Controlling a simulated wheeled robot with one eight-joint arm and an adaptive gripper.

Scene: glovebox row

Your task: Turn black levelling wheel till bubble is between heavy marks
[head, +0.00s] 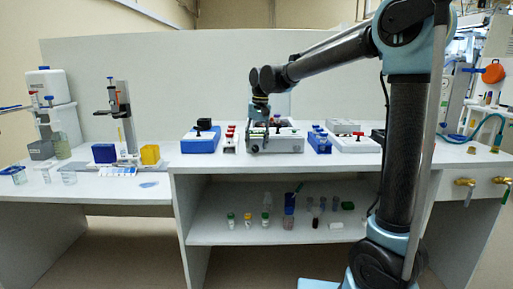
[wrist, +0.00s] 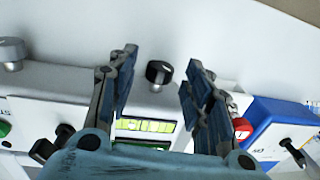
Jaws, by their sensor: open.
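A black levelling wheel (wrist: 159,72) with a pale metal end stands at the edge of a light grey instrument (wrist: 70,82) in the wrist view. The instrument also shows in the head view (head: 285,145), on the bench under my gripper. My gripper (wrist: 160,60) is open and empty, one finger on each side of the wheel in the picture, with gaps showing. I cannot tell its height above the wheel. A yellow-green level vial (wrist: 146,125) with dark marks lies between the fingers, partly hidden by my gripper. Its bubble is too small to place against the marks.
A silver knob (wrist: 12,52) stands at the instrument's left in the wrist view. Red-capped items (wrist: 242,128) and a blue device (wrist: 270,122) with a black knob are close on the right. Bare bench (wrist: 215,40) lies beyond the wheel. A blue rack (head: 319,143) shows in the head view.

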